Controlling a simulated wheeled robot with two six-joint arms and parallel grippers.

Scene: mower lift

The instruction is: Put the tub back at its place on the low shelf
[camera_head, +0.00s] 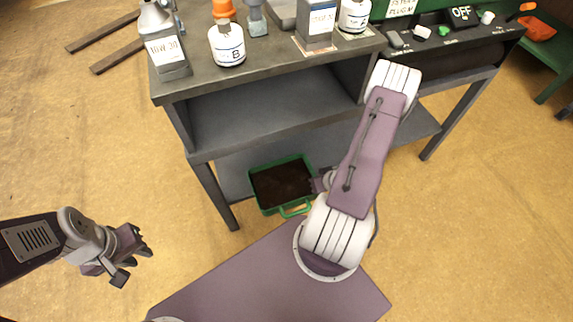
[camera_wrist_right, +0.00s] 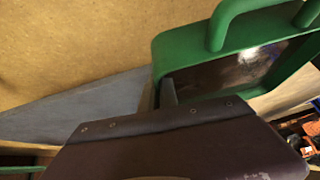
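The tub (camera_head: 296,163) is a green rectangular tray with a dark inside and a green loop handle on its near side. In the head view it is at the front of the low grey shelf (camera_head: 236,172) under the bench, overlapping the shelf's front edge. I cannot tell whether it rests there or hangs just above. My right gripper (camera_head: 318,184) is at the tub's right side. The right wrist view shows the tub's rim and handle (camera_wrist_right: 222,30) close beyond my gripper, with one grey finger (camera_wrist_right: 168,92) at the rim; the grip itself is hidden. My left gripper (camera_head: 132,262) is open and empty over the floor.
The bench top (camera_head: 280,72) carries several bottles and cans, including a white bottle marked B (camera_head: 227,45). A middle shelf (camera_head: 260,108) sits above the low one. A bench leg (camera_head: 215,195) stands left of the tub.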

